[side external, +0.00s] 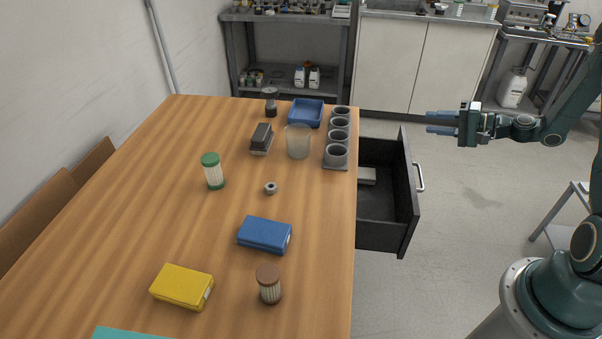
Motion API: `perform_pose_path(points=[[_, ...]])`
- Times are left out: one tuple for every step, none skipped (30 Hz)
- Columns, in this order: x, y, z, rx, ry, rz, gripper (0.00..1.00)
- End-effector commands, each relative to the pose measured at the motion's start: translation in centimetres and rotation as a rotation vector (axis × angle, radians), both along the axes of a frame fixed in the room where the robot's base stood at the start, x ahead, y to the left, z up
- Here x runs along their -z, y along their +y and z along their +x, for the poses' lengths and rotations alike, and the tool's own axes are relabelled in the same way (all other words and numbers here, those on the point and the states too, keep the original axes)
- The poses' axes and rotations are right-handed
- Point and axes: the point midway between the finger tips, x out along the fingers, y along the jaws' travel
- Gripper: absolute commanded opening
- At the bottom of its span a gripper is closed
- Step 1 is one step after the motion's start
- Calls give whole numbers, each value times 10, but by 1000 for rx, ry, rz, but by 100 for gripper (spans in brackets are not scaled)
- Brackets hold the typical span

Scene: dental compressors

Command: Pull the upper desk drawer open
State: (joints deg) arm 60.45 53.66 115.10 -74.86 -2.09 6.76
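The upper desk drawer (377,237) is dark grey and stands pulled out from the right side of the wooden desk (225,235). Its inside shows, with a small pale block (367,176) lying in it. A light metal handle (420,178) is on its front panel, facing right. My gripper (427,122) is in the air above and right of the drawer, its fingers pointing left. The two fingers look spaced apart with nothing between them. It is apart from the handle. Any lower drawer is hidden.
On the desk are a grey cup rack (336,167), a blue tray (306,113), a clear beaker (298,141), jars, and blue (264,235) and yellow (182,287) boxes. Floor right of the drawer is clear. A small metal stand (562,216) is at the right.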

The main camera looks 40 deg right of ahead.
Motion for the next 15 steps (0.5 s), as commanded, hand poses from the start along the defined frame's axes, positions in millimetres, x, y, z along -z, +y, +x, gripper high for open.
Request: perform_pose_path(points=[[3, 4, 2, -25, 24, -23, 33], [6, 5, 2, -39, 44, -38, 33], [11, 8, 3, -63, 72, -60, 33], [14, 10, 4, -81, 96, -80, 33], [18, 12, 4, -100, 123, -100, 33], [23, 14, 4, -126, 160, -129, 33], [27, 16, 4, -145, 190, -152, 33], [31, 16, 4, -164, 222, -175, 33], [36, 17, 4, -187, 267, -207, 33], [40, 17, 3, -204, 303, -229, 33], [43, 17, 2, -220, 336, -253, 33], [46, 16, 1, -238, 382, -284, 33], [49, 15, 1, -251, 417, -307, 33], [50, 13, -1, -260, 451, -329, 33], [52, 11, -2, -273, 497, -357, 33]])
